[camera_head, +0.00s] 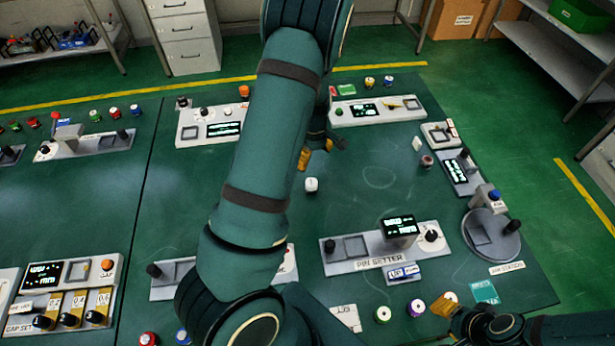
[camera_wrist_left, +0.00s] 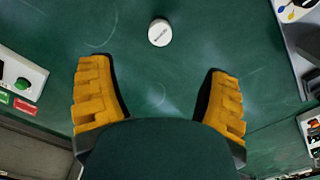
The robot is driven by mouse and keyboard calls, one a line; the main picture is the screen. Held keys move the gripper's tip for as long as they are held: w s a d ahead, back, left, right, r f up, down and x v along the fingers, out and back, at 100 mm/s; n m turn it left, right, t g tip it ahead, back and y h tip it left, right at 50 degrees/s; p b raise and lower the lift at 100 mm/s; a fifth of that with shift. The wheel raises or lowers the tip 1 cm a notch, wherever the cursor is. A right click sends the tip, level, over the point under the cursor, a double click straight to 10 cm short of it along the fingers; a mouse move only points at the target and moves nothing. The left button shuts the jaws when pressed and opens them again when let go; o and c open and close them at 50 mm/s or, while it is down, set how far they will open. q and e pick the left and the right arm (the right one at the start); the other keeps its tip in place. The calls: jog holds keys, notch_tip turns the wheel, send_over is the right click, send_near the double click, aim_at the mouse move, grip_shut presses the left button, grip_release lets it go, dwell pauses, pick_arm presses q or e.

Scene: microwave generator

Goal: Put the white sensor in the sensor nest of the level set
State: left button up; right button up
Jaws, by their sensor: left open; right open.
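The white sensor (camera_head: 311,184) is a small white cylinder standing on the green table, just in front of my left gripper (camera_head: 317,148). The left wrist view shows the sensor's round white top (camera_wrist_left: 159,32) with small dark print, beyond the open yellow fingers of the left gripper (camera_wrist_left: 160,95). Nothing is between those fingers. My right gripper (camera_head: 449,308) is open near the front edge at lower right, partly hidden by its own links. I cannot pick out the level set or its sensor nest: the station labels are mostly unreadable, and my left arm covers part of the table.
The pin setter (camera_head: 380,262) stands right of my left arm, with the round air station (camera_head: 490,238) farther right. Two grey stations with screens (camera_head: 210,124) (camera_head: 376,112) stand at the back. Several coloured cylinders line the edges. The table around the sensor is clear.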

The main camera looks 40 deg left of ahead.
aim_at(311, 182)
pick_arm(q)
notch_tip(311, 182, down, 8)
jog(key=shift+f+n+b, duration=0.1)
jog(key=shift+n+b, duration=0.2)
jog(key=shift+n, duration=0.7)
jog(key=f, duration=0.5)
jog(key=shift+a, duration=0.25)
grip_shut()
